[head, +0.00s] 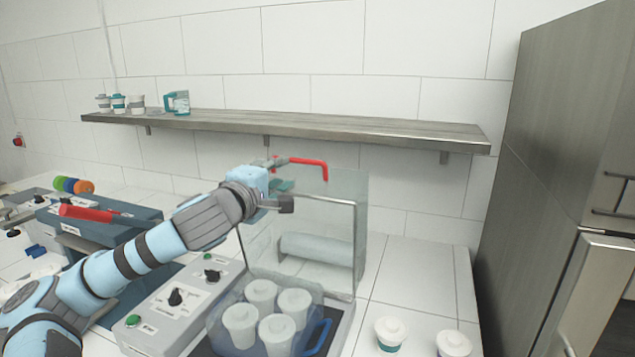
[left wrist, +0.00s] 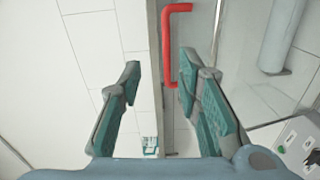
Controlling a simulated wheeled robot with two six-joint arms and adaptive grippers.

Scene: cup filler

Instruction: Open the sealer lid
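The sealer lid (head: 341,190) is a clear panel that stands raised, about upright, behind the cups at the sealer. Its red handle (head: 312,163) is at the top edge. My left gripper (head: 283,186) is at the upper left of the lid, close to the handle. In the left wrist view the fingers (left wrist: 161,72) are apart with nothing gripped between them. The red handle (left wrist: 171,45) shows there beyond the fingertips, nearer the right finger. Whether a finger touches it I cannot tell. My right gripper is not in view.
White lidded cups (head: 240,325) stand in a clear holder with a blue handle at the sealer. A grey control box (head: 190,305) is to their left. Two more cups (head: 391,333) stand at the right. A wall shelf (head: 300,124) runs behind.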

